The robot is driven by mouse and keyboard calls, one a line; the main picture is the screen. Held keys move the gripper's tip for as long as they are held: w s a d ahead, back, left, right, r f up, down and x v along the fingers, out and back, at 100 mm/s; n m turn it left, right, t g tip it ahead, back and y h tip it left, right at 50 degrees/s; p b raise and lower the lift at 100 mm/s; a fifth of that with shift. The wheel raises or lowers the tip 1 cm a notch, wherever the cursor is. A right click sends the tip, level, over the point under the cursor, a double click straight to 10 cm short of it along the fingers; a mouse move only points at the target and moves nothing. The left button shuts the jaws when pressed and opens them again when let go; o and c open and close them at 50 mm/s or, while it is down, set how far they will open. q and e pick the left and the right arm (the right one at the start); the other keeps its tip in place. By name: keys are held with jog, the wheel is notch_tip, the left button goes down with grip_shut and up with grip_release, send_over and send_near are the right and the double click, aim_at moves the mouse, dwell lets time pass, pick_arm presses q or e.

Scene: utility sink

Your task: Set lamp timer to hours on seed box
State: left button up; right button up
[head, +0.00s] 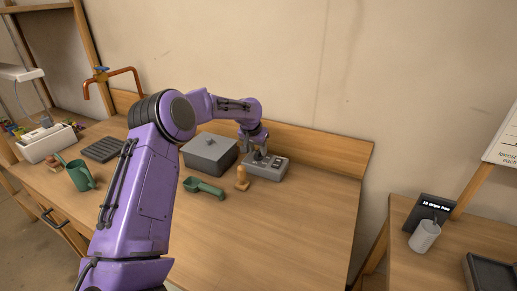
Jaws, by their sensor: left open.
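A small light-grey device with dark controls on its top (270,172), which looks like the lamp timer, sits on the wooden bench right of centre. My left gripper (259,157) is open and points down at the top of this device. It hides part of the controls, and I cannot tell whether the fingers touch them. The dial setting is too small to read. A white planter box (40,150), perhaps the seed box, stands at the far left under a white lamp (20,73). My right gripper is out of view.
A grey lidded box (208,157) stands just left of the device. A green scoop (205,187) and a small tan object (241,177) lie in front. The bench's right front is clear.

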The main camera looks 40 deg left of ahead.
pick_arm(q)
jog(key=shift+w+f, duration=0.1)
jog(key=shift+f, duration=0.25)
grip_shut()
